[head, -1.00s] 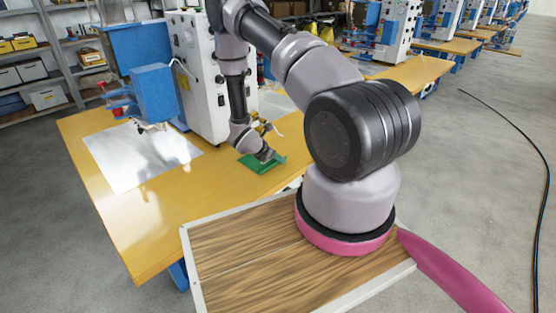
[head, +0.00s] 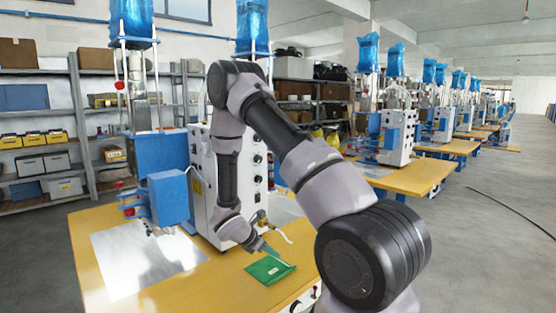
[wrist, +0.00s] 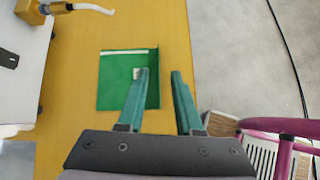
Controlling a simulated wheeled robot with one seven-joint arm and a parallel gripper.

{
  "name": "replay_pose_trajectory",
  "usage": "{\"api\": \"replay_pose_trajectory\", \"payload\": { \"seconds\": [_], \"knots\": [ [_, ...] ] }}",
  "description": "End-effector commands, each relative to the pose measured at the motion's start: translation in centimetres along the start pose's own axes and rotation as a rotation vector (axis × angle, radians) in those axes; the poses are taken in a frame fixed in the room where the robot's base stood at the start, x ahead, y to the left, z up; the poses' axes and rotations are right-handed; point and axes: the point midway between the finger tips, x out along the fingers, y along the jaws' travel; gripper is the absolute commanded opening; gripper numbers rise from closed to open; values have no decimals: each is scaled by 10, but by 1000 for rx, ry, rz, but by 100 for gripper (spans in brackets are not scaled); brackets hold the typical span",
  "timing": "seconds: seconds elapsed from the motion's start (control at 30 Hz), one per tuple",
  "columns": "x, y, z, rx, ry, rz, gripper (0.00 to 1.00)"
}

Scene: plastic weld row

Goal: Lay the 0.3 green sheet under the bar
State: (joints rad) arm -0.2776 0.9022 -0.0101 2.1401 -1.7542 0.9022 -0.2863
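The green sheet (head: 266,271) lies flat on the yellow table, right of the white machine. In the wrist view the green sheet (wrist: 117,85) has a white strip along its far edge, a small white label and a darker band along its right side. My gripper (wrist: 161,72) has teal fingers, spread apart with nothing between them. The left finger is over the sheet's right part; the right finger is beyond its right edge. In the head view my gripper (head: 278,257) is just above the sheet. The blue press head (head: 170,198) stands over the table at left; its bar is too small to make out.
A silver plate (head: 145,258) lies on the yellow table (head: 215,287) under and in front of the press head. The white machine body (head: 212,185) stands between press head and sheet. A thin hose (wrist: 90,7) ends near the sheet's far edge. More machines stand at the right back.

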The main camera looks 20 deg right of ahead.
Motion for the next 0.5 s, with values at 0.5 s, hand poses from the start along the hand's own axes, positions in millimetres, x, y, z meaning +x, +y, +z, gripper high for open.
{"api": "replay_pose_trajectory", "payload": {
  "seconds": [0.5],
  "knots": [
    [-177, -54, 175, 1089, 191, -203, 34]
  ]
}}
